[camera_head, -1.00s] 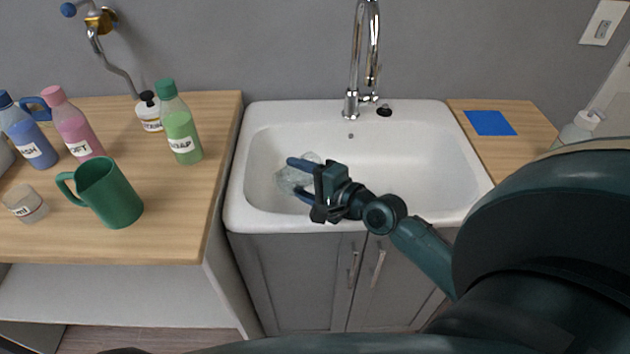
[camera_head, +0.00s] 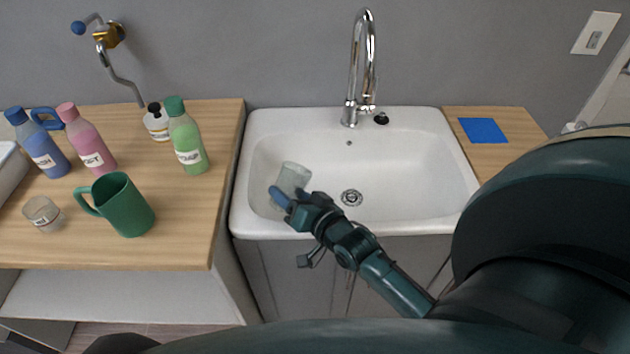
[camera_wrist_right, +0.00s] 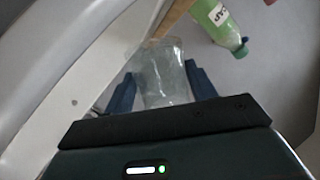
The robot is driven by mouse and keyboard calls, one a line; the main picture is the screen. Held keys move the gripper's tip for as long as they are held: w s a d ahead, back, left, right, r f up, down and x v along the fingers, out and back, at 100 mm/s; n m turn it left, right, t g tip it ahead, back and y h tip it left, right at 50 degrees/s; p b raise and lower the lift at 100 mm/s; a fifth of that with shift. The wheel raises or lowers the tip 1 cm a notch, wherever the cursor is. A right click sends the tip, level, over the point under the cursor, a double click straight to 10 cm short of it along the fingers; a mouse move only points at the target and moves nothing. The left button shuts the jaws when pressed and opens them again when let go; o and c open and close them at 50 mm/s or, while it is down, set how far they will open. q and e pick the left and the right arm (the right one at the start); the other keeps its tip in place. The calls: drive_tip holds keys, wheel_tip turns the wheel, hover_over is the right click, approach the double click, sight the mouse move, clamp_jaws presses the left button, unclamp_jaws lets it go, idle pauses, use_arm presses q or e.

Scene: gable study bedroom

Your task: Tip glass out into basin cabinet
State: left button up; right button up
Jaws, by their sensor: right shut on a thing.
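A clear glass (camera_head: 292,178) is in my right gripper (camera_head: 284,197) over the left part of the white basin (camera_head: 400,190). It is close to upright with a slight tilt in the head view. In the right wrist view the glass (camera_wrist_right: 162,80) sits between the two blue fingers. No liquid can be made out in it. The basin is set in a grey cabinet (camera_head: 295,275); its drain shows to the right of the glass. My left gripper is not in view.
A chrome faucet (camera_head: 362,70) rises behind the basin. On the left counter (camera_head: 185,235) stand a green mug (camera_head: 125,205), a green bottle (camera_head: 187,140), a pink bottle (camera_head: 88,140), a blue bottle (camera_head: 38,145) and a small glass jar (camera_head: 42,212). A blue square (camera_head: 483,130) lies on the right counter.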

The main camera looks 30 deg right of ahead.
sight(280, 209)
drive_tip(key=a+n, duration=0.1)
drive_tip(key=a+n+b, duration=0.1)
drive_tip(key=n, duration=0.1)
drive_tip(key=a+f+n+t, duration=0.1)
drive_tip(key=shift+s+n+h, duration=0.3)
drive_tip(key=shift+s+h, duration=0.05)
drive_tip(key=shift+h, duration=0.05)
drive_tip(key=shift+a+r+n, duration=0.2)
drive_tip(key=shift+r+n, duration=0.1)
drive_tip(key=shift+n, duration=0.1)
drive_tip(key=shift+s+a+r+n, duration=0.1)
drive_tip(key=shift+a+r+n, duration=0.15)
drive_tip(key=shift+n, duration=0.35)
